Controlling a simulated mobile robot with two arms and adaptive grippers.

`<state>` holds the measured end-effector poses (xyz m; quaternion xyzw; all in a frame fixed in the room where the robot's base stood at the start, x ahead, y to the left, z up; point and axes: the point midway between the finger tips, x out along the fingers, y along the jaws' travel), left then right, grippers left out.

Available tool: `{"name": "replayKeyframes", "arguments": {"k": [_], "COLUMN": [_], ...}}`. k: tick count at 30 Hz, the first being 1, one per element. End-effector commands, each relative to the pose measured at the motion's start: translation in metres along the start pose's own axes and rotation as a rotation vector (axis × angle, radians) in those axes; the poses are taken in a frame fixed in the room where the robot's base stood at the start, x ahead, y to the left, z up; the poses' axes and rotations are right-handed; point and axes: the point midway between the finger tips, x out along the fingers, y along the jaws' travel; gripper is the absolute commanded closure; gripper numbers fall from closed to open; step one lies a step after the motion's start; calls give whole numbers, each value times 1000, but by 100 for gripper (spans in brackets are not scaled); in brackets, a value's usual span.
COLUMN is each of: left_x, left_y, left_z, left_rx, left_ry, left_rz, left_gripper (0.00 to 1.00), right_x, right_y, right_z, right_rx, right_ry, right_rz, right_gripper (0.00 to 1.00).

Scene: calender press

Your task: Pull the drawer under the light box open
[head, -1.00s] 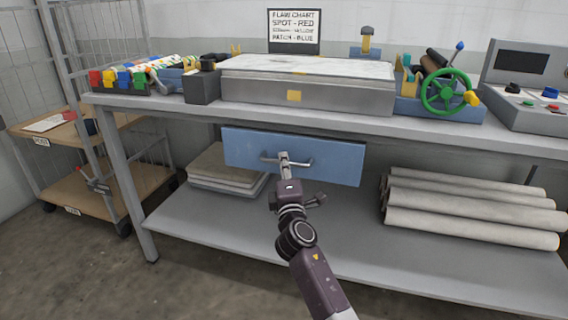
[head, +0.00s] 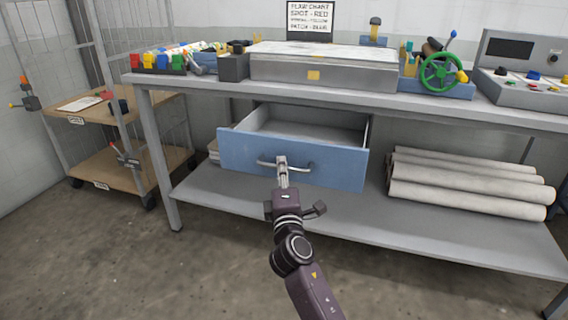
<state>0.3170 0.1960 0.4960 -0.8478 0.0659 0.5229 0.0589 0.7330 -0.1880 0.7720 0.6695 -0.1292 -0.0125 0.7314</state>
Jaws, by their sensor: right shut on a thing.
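The blue drawer (head: 335,168) hangs under the bench top below the light box (head: 330,73). It stands partly pulled out, and its bare grey inside (head: 305,133) shows. A metal bar handle (head: 300,166) is on its front. My right gripper (head: 282,162) is shut on the handle near its middle, and the arm comes up from the bottom of the picture. The gripper hides a small part of the handle. My left gripper is not in view.
Rolled sheets (head: 465,185) lie on the lower shelf (head: 410,232) at right. A wooden-decked cart (head: 125,170) stands at left. A green handwheel device (head: 440,72) and a control console (head: 520,75) sit on the bench. The floor in front is clear.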

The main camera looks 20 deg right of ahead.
Motion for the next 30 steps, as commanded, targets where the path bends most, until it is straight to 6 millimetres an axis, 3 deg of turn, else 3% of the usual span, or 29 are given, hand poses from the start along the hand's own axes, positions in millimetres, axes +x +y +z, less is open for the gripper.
{"name": "replayKeyframes", "arguments": {"k": [9,23,24,28,30], "left_x": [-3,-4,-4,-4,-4], "left_y": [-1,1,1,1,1], "left_z": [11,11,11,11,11], "left_rx": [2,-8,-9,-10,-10], "left_ry": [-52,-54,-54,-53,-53], "left_rz": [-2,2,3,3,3], "left_gripper": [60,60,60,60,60], "right_x": [-21,-24,-24,-24,-24], "right_y": [6,6,6,6,6], "right_z": [-9,-10,-10,-10,-10], "right_rx": [0,-1,-1,0,0], "right_ry": [1,1,1,1,0], "right_rz": [1,2,2,2,2], "right_gripper": [100,100,88,74,73]}}
